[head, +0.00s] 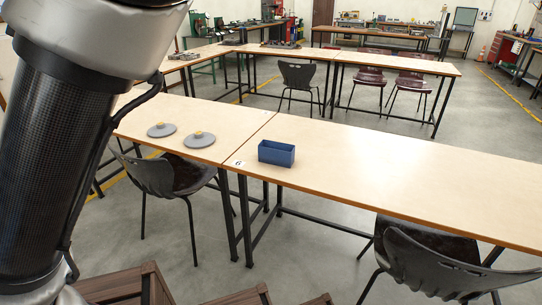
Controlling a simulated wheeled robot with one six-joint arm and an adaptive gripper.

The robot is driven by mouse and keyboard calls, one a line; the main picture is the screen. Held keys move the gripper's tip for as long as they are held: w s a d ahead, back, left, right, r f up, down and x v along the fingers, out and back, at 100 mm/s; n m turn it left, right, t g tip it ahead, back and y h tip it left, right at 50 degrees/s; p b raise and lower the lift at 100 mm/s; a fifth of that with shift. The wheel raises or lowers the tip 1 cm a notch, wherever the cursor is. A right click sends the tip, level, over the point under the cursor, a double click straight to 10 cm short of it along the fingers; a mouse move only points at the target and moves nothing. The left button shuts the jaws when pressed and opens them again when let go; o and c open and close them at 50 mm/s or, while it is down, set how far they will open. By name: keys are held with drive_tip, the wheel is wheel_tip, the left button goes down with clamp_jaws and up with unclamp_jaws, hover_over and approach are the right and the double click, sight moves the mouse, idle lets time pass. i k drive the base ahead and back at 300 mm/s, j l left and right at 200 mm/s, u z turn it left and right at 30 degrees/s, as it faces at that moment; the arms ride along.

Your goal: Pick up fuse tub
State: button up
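A blue open-topped tub (276,153), which looks like the fuse tub, stands upright on the light wooden table (400,185), near its left end. From this angle I cannot tell what is inside it. Nothing touches it. My arm fills the left side of the head view, and my gripper is out of the picture, so its distance from the tub does not show.
Dark chairs (440,262) (172,177) stand at the tables' near side. Brown slatted wooden items (125,286) sit at the bottom. The tabletop right of the tub is clear.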

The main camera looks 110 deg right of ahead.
sight(280, 154)
drive_tip(key=z, duration=3.85)
drive_tip(key=i+z, duration=0.1)
drive_tip(key=z, duration=0.2)
drive_tip(key=i+j+z, duration=0.1)
drive_tip(key=z, duration=0.15)
